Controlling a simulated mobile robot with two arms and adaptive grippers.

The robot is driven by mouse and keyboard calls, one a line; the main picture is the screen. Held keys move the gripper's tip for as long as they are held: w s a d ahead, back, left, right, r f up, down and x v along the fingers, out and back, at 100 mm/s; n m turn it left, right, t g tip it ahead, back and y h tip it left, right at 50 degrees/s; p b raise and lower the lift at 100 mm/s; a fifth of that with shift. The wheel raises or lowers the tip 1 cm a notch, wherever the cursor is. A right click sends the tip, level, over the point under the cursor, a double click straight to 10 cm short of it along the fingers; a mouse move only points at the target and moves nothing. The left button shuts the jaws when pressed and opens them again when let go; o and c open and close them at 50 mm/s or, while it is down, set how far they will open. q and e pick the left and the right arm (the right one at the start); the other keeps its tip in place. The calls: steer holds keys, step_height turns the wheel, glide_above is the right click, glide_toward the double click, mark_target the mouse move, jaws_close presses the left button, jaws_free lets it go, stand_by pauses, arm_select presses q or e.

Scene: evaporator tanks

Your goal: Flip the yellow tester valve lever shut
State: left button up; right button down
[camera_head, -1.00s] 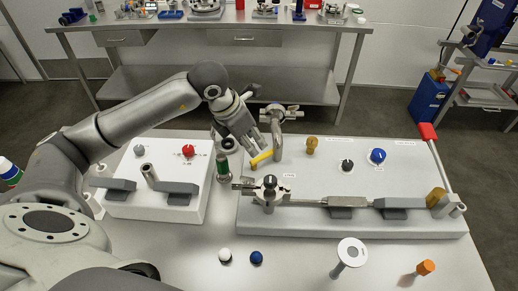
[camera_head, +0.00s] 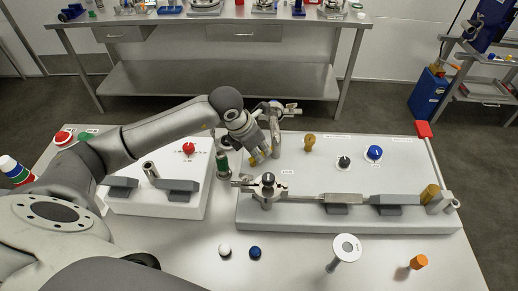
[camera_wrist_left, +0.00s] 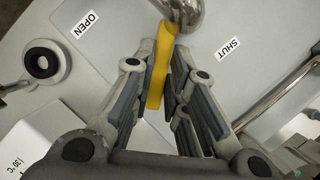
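The yellow tester valve lever (camera_wrist_left: 160,70) lies between the fingers of my left gripper (camera_wrist_left: 163,60) in the left wrist view. The fingertips sit close against both its sides and look shut on it. An OPEN label (camera_wrist_left: 85,25) is on the panel left of the lever, and a SHUT label (camera_wrist_left: 228,47) is to its right. In the head view my left gripper (camera_head: 257,153) is at the upright metal valve pipe (camera_head: 275,138), at the left of the large grey panel (camera_head: 310,170); its fingers mostly hide the lever. My right gripper is not in view.
A green-topped cylinder (camera_head: 223,165) stands close to my left gripper. White and blue balls (camera_head: 255,252) lie near the front.

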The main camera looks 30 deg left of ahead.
arm_select(q)
jaws_close()
steer(key=shift+f+m+b, duration=0.1)
steer(key=shift+m+b, duration=0.3)
steer(key=shift+b, duration=0.35)
steer(key=m+b, duration=0.1)
steer(key=m+h+b, duration=0.1)
steer(key=b, duration=0.1)
steer(key=shift+s+d+f+m+g, duration=0.1)
steer(key=shift+d+m+g, duration=0.2)
steer(key=shift+m, duration=0.1)
steer(key=m+b, duration=0.1)
steer(key=m+g+b, duration=0.1)
steer(key=b, duration=0.1)
steer(key=shift+s+d+m+h, duration=0.15)
steer(key=shift+s+m+h, duration=0.15)
steer(key=shift+m, duration=0.1)
steer(key=shift+r+m+b, duration=0.2)
steer(key=shift+m+b, duration=0.25)
steer(key=shift+m, duration=0.15)
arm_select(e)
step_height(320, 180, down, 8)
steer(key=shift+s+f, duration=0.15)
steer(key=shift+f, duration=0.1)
arm_select(q)
steer(key=shift+g, duration=0.3)
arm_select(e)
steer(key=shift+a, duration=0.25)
